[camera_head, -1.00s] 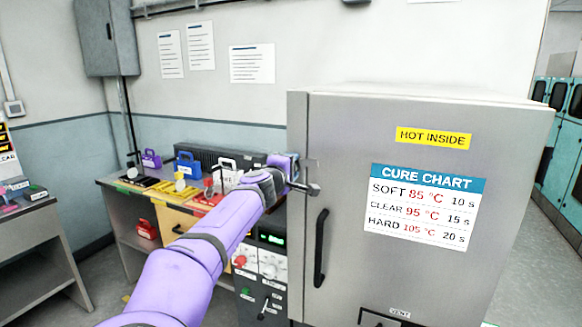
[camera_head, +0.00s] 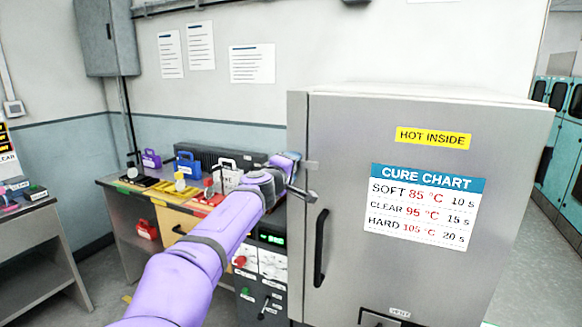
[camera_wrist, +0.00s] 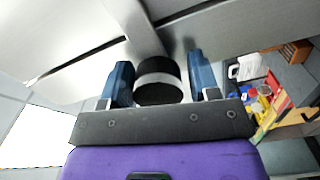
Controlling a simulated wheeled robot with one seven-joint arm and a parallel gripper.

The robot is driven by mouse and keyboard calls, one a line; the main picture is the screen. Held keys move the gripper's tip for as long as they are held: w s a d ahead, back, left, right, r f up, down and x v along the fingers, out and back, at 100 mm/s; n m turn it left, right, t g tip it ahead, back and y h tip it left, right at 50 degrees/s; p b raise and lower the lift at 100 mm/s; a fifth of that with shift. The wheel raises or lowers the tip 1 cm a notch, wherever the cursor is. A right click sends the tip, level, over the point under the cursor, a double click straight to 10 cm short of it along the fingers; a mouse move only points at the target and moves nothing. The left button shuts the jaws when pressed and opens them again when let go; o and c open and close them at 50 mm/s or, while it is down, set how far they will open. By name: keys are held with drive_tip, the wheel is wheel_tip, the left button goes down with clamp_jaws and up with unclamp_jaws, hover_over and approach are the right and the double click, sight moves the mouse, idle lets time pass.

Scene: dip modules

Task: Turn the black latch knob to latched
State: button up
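In the wrist view, the black latch knob (camera_wrist: 158,88) is a short dark cylinder with a pale band, in front of grey metal. My gripper (camera_wrist: 160,78) has one blue finger on each side of it. A narrow gap shows at the right finger; contact on the left is unclear. In the head view, the end of my arm is at the left edge of the grey oven door (camera_head: 345,130), beside a small dark-tipped metal piece (camera_head: 304,193). The knob's latch marking cannot be read.
A black door handle (camera_head: 320,248) hangs just below the latch area. A control panel (camera_head: 272,262) is left of the door. The bench at the left holds several coloured padlock-shaped items, including a blue one (camera_head: 188,165). Open floor lies at the lower left.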

drive_tip(key=shift+o, duration=0.8)
drive_tip(key=v, duration=1)
drive_tip(key=shift+s, duration=0.35)
drive_tip(key=shift+s+a, duration=0.1)
drive_tip(key=shift+a, duration=0.1)
